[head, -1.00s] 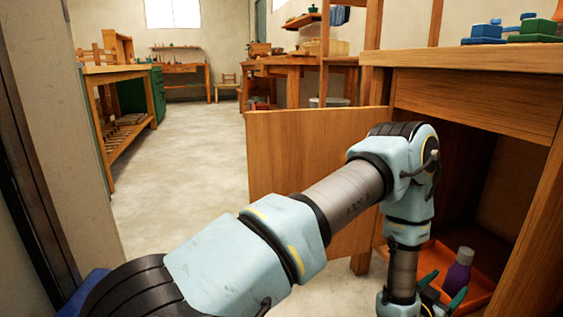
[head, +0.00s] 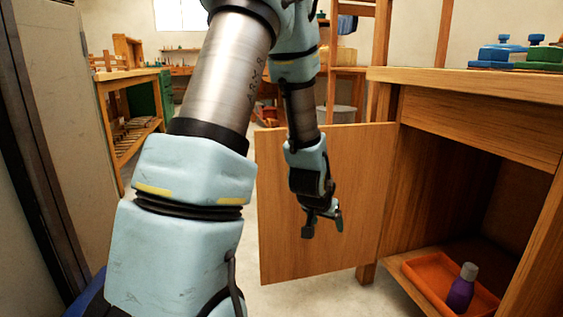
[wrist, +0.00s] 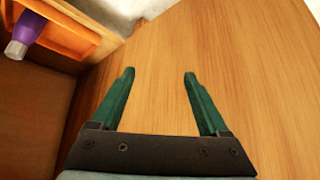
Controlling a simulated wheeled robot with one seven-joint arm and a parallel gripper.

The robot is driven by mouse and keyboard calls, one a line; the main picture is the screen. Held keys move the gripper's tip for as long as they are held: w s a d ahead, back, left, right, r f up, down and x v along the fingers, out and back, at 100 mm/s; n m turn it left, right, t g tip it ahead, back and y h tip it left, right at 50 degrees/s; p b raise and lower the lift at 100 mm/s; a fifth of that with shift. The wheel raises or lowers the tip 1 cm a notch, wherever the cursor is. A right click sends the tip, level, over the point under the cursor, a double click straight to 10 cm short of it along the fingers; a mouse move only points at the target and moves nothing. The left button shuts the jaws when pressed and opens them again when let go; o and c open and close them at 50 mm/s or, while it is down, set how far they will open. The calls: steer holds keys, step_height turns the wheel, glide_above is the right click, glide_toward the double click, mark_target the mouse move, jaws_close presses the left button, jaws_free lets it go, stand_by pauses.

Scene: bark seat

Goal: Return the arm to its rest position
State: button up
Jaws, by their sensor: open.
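My gripper (head: 323,224) hangs below my raised arm in the head view, in front of the open wooden cabinet door (head: 285,240). In the wrist view my gripper (wrist: 160,75) shows two green fingers spread apart with nothing between them. The wood panel of the door (wrist: 235,60) fills most of that view behind the fingers. I cannot tell how close the fingers are to it.
The open cabinet at right holds an orange tray (head: 423,277) with a purple bottle (head: 461,290); the bottle also shows in the wrist view (wrist: 27,28). Blue and green items (head: 500,55) sit on the cabinet top. A workbench (head: 125,73) stands at left. Some floor shows between.

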steer(key=s+a+r+n+g+y+p, duration=0.1)
steer(key=s+a+r+n, duration=0.1)
steer(key=s+a+r, duration=0.3)
steer(key=s+a+r+n+g+y, duration=0.1)
steer(key=s+a+g, duration=0.1)
steer(key=s+a, duration=0.35)
steer(key=s+a+r+n+g+y+p, duration=0.1)
steer(key=s+a+r+n, duration=0.15)
steer(key=a, duration=0.55)
step_height(320, 180, up, 38)
steer(key=p, duration=3.8)
steer(key=shift+s+r+m+g, duration=0.2)
steer(key=shift+r+m+g, duration=0.05)
steer(key=shift+m+g, duration=0.1)
